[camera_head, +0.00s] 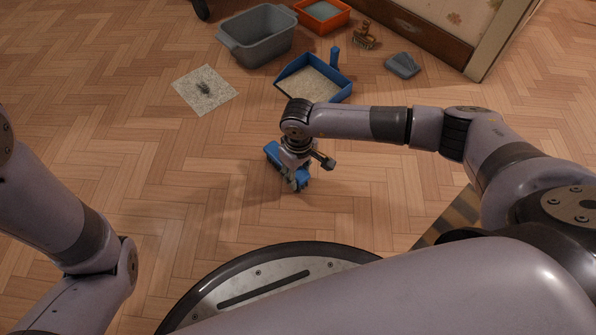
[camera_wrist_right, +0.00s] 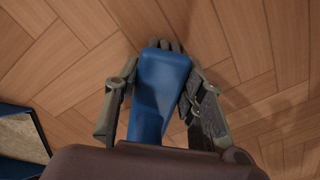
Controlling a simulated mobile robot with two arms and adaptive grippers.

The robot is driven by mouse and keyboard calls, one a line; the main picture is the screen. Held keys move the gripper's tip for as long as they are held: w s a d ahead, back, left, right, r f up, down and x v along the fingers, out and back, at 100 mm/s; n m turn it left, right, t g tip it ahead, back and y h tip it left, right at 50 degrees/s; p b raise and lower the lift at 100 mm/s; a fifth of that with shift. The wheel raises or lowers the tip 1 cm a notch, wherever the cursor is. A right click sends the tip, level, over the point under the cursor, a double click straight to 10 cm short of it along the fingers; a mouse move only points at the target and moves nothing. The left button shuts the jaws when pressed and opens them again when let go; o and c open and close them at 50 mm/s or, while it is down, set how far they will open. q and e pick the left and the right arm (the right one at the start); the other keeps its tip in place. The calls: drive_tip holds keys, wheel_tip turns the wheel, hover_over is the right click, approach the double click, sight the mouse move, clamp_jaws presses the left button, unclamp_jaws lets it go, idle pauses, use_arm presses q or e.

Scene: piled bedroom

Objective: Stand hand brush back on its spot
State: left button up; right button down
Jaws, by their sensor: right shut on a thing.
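The hand brush (camera_head: 272,152) is blue and sits under my right gripper (camera_head: 296,181), in front of my base. The wrist and fingers hide part of the brush in the head view. I cannot tell whether it touches the floor. My left arm shows at the left, but its gripper is out of frame.
Beyond the brush stand a blue tray (camera_head: 285,85) with beige contents, a grey tub (camera_head: 258,50) and an orange tray (camera_head: 341,22). A speckled mat (camera_head: 190,88), a small brown brush (camera_head: 364,41) and a grey item (camera_head: 402,66) lie nearby. Floor at left centre is clear.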

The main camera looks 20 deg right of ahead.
drive_tip(key=shift+f, duration=0.3)
drive_tip(key=c, duration=1)
unclamp_jaws()
drive_tip(key=shift+o, duration=0.2)
drive_tip(key=shift+r, duration=0.15)
drive_tip(key=shift+r+p, duration=2.85)
drive_tip(key=shift+r, duration=1.05)
